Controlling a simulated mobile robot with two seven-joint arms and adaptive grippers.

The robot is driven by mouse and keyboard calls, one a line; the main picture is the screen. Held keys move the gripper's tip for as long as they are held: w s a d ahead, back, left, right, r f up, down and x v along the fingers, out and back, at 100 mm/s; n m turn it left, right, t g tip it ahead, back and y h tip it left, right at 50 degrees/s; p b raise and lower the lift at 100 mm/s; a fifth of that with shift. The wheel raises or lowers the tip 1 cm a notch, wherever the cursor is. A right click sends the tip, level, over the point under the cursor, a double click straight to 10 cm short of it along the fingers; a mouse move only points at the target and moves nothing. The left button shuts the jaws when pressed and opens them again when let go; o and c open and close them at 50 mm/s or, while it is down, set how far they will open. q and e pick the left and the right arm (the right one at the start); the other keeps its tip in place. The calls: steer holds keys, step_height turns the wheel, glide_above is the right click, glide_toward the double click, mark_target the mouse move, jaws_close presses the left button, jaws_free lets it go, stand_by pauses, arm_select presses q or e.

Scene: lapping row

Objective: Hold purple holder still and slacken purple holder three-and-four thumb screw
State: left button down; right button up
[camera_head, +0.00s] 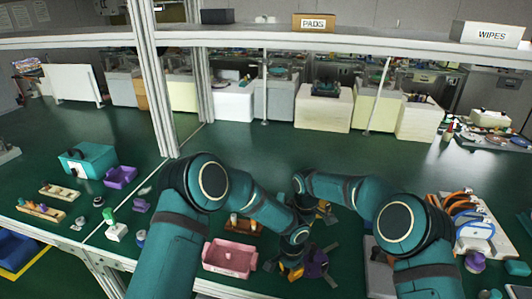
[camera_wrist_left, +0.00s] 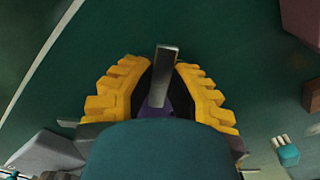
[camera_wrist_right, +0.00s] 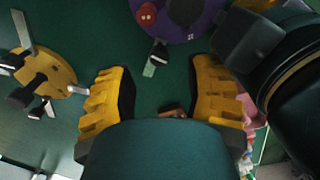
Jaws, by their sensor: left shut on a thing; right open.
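The purple holder (camera_head: 316,263) stands near the front of the green bench, partly behind my left arm. My left gripper (camera_head: 292,264) is shut on part of it; the left wrist view shows purple (camera_wrist_left: 155,108) and a metal bar (camera_wrist_left: 166,72) between the yellow fingers. In the right wrist view the holder is a purple disc (camera_wrist_right: 190,32) at the top edge, with a red knob (camera_wrist_right: 147,13) and a dark-and-metal piece (camera_wrist_right: 154,58) at its rim. My right gripper (camera_wrist_right: 163,88) is open and apart from the disc. I cannot tell which knob is the three-and-four thumb screw.
A yellow holder (camera_wrist_right: 47,77) with metal arms and dark knobs lies left of my right gripper. A pink tray (camera_head: 230,258) stands left of the purple holder. A white rack with orange loops (camera_head: 470,222) is at right.

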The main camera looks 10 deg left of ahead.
step_height(320, 180, up, 8)
steer(key=w+a+r+m+t+y, duration=0.1)
steer(key=w+a+r+m+y, duration=0.1)
steer(key=a+y, duration=0.3)
steer(key=w+a+r+m+t+y, duration=0.1)
steer(key=w+a+r+m+y, duration=0.15)
steer(key=a, duration=0.55)
steer(key=w+a+r+m+t+y, duration=0.1)
steer(key=w+r+m+t+y, duration=0.2)
steer(key=w+r+m+t, duration=0.3)
steer(key=shift+w+a+r+m+t, duration=0.4)
steer(key=shift+r+m, duration=0.55)
steer(key=shift+m, duration=0.5)
steer(key=shift+y, duration=0.25)
